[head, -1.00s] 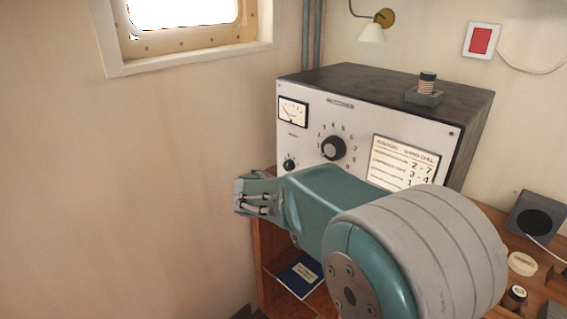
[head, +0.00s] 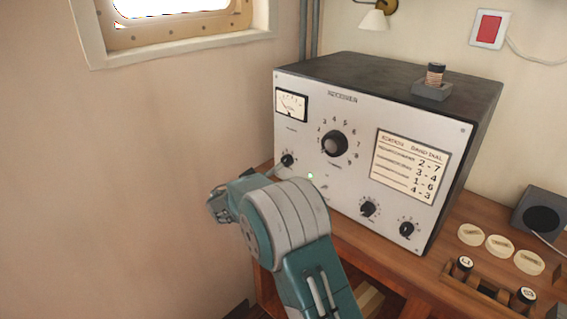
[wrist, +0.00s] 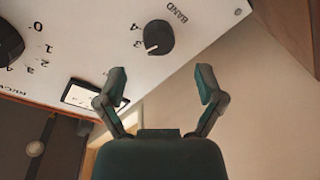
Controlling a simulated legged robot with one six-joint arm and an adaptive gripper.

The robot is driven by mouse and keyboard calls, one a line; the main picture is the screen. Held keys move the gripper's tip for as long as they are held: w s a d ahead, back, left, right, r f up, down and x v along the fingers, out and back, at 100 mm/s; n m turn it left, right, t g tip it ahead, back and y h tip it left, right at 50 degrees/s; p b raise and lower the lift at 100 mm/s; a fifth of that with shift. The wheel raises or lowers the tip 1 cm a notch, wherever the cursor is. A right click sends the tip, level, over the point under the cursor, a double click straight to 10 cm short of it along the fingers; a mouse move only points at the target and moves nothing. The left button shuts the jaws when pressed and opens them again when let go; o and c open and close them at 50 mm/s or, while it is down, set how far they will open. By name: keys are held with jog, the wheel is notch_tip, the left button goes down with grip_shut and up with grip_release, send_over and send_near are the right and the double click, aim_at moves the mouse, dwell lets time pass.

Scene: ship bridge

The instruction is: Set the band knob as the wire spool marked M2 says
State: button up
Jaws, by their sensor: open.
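The band knob (wrist: 158,38) is a small black knob labelled BAND in the wrist view, its white mark near the 3. It also shows below the meter in the head view (head: 287,160). My gripper (wrist: 162,84) is open and empty, apart from the knob; in the head view it is at the receiver's lower left (head: 216,205). One wire spool (head: 435,74) stands in a grey holder on the receiver. Two more spools, a left one (head: 462,268) and a right one (head: 524,298), stand on the desk. I cannot read M2 on any spool.
The receiver (head: 350,105) carries a large dial knob (head: 334,144), two lower knobs and a card (head: 410,165) listing 2-7, 3-4, 1-6 and 4-3. Several pale discs (head: 500,246) and a dark speaker box (head: 540,212) are on the desk. Open space lies left of the receiver.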

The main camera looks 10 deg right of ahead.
aim_at(284, 162)
jog(key=x, duration=0.5)
jog(key=shift+w+d, duration=0.2)
jog(key=shift+w, duration=0.05)
jog(key=c, duration=1.2)
